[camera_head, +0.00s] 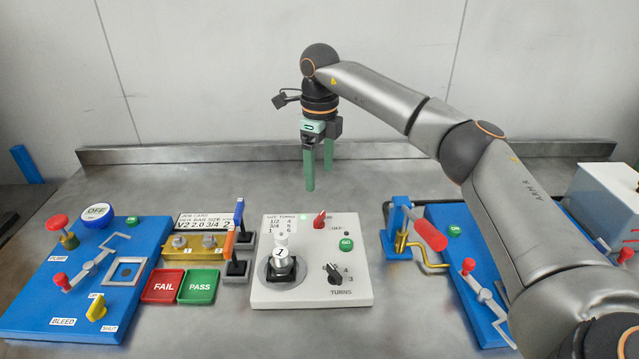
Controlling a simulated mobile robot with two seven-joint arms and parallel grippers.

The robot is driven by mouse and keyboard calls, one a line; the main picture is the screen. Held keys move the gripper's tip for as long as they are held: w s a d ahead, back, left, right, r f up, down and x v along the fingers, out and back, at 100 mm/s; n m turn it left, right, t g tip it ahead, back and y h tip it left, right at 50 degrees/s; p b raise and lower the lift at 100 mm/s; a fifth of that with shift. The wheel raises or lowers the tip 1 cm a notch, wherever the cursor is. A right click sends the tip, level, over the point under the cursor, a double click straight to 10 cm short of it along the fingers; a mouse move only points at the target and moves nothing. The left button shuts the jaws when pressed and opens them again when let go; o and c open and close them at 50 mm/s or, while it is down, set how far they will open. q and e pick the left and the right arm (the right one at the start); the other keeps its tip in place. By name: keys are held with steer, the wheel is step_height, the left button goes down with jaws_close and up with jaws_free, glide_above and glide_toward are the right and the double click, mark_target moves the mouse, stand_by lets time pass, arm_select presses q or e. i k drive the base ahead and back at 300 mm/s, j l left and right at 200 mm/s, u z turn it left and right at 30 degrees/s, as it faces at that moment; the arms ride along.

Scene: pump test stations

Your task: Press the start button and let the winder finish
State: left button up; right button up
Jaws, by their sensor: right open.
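The winder (310,290) is a pale grey box in the middle of the bench. Its green GO button (346,244) is on the right of its top. A red switch lever (319,219) stands near its back edge, close to a small lit green spot. A black TURNS knob (335,274) sits at the front right. A metal fitting marked 1 (281,257) stands upright in a black holder on the left. My right gripper (318,182) is open and empty, pointing down with green fingers, above the bench behind the winder. My left gripper is not in view.
A blue panel (30,295) with valves and levers is at the left. FAIL (163,286) and PASS (198,287) trays and a job card (208,221) lie beside the winder. A second blue panel (445,225) stands at the right, under my right arm. The back of the bench is clear.

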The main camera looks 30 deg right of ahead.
mark_target(346, 245)
steer(key=k+j, duration=0.8)
steer(key=k, duration=0.05)
